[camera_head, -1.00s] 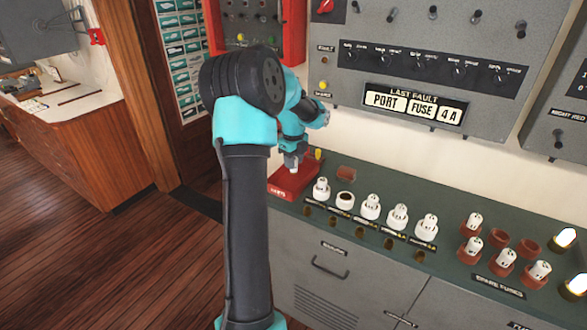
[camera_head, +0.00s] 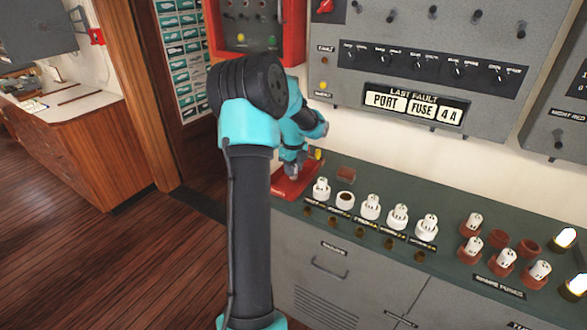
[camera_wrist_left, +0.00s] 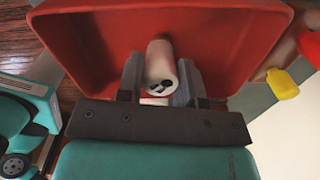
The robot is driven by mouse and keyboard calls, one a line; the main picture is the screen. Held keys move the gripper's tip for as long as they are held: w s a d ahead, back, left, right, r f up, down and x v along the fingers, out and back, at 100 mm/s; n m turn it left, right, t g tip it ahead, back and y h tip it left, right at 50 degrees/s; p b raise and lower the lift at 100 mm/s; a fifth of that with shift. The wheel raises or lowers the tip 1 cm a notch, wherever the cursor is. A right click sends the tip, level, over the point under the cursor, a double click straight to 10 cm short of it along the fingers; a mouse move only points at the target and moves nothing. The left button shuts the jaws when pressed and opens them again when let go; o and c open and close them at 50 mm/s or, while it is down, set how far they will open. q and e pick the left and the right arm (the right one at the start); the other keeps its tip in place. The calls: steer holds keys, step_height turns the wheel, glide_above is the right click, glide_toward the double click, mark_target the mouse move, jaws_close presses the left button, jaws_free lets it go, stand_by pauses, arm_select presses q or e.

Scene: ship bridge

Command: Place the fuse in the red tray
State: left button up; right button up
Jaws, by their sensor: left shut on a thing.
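The red tray (camera_head: 283,194) stands at the left end of the green counter, partly hidden by my left arm. It fills much of the left wrist view (camera_wrist_left: 225,45). My left gripper (camera_head: 287,174) is down at the tray. In the left wrist view it (camera_wrist_left: 160,75) is shut on the white fuse (camera_wrist_left: 160,68), with a finger on each side. The fuse is inside the tray's outline, its marked end towards the camera. Whether it touches the tray floor I cannot tell. My right gripper is not in view.
A row of white fuse holders (camera_head: 371,207) stands right of the tray, one with an open dark socket (camera_head: 345,199). Spare fuses (camera_head: 504,258) in brown sockets are farther right. A yellow item (camera_wrist_left: 283,83) is beside the tray. A grey panel (camera_head: 420,60) hangs above.

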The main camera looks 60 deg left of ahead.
arm_select(q)
steer(key=shift+f, duration=0.1)
steer(key=o, duration=0.9)
step_height(320, 180, up, 12)
steer(key=shift+r, duration=0.15)
stand_by(0.5)
